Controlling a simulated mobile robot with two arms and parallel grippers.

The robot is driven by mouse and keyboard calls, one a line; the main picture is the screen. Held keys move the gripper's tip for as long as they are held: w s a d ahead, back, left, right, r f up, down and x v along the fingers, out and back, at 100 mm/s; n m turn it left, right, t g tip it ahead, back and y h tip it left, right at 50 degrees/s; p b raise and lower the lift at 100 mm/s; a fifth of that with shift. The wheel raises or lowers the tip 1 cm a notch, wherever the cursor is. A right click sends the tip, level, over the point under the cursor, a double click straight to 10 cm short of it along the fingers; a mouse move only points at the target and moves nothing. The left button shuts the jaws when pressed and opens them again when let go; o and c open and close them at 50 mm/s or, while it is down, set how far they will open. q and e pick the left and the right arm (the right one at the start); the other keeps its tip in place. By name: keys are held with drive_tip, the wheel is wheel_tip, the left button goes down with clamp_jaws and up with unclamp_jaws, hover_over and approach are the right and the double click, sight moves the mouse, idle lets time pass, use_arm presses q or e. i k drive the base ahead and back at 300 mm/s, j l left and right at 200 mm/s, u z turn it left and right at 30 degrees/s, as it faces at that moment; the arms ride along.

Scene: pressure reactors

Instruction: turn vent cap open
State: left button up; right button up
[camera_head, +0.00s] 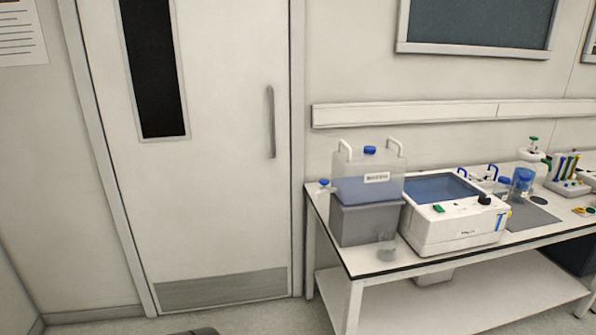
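A clear carboy (342,189) with a white label and blue liquid stands on a grey block (365,224) at the left end of the bench. A small blue cap (370,150) sits on its top, between two white handles; it looks like the vent cap. How far the cap is turned cannot be told. A blue-topped spigot (323,184) sticks out from the carboy's left side. Neither of my grippers is in view.
A white water bath (452,232) stands right of the carboy. A clear beaker (387,248) stands at the bench's front edge. The bench (366,262) runs right, with blue containers (522,180) and a rack (570,187). A closed door (222,200) is at left.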

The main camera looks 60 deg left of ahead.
sight(367, 150)
drive_tip(key=u, duration=1.5)
